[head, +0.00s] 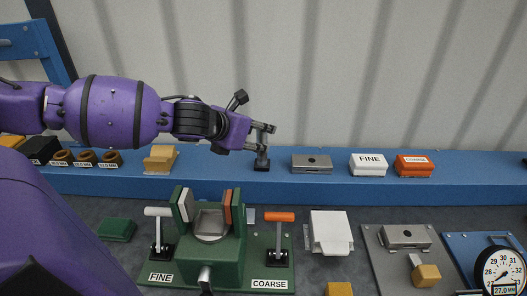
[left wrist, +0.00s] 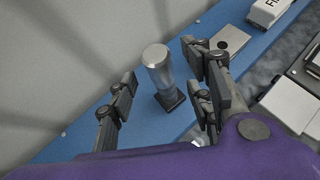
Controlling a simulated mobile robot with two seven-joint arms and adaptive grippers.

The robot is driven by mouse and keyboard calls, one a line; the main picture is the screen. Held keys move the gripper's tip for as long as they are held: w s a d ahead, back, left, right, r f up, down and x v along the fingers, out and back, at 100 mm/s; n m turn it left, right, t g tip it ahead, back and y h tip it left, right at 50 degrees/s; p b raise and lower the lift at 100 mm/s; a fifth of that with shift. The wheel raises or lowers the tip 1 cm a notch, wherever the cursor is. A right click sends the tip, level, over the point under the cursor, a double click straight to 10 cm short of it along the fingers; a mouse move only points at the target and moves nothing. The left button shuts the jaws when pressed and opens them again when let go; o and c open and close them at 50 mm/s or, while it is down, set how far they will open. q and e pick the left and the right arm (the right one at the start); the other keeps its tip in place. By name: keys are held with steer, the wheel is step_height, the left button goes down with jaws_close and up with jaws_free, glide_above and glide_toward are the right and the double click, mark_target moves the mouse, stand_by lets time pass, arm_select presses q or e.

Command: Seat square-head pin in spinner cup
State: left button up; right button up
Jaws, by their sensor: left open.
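A pin-like metal cylinder (left wrist: 157,68) stands upright on a small dark square base on the blue shelf. In the head view the dark base (head: 262,164) shows, with the upper part mostly hidden by my fingers. My left gripper (head: 267,138) is open at this piece. In the left wrist view its fingers (left wrist: 162,82) are spread to either side of the cylinder, with visible gaps. A grey cup-like part (head: 211,224) sits in the green fixture (head: 222,262) below the shelf, between grey-faced and orange-faced pads; I cannot tell for certain that it is the spinner cup.
On the shelf (head: 220,184) are a grey metal block (head: 312,164), a white FINE block (head: 368,165) and an orange COARSE block (head: 414,166). A white-handled lever (head: 158,212) and an orange-handled lever (head: 279,217) flank the cup. A dial gauge (head: 501,272) stands at far right.

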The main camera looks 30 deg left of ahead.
mark_target(259, 136)
arm_select(q)
steer(key=shift+x, duration=2)
steer(key=shift+s+f, duration=0.1)
steer(key=shift+s, duration=0.05)
jaws_close()
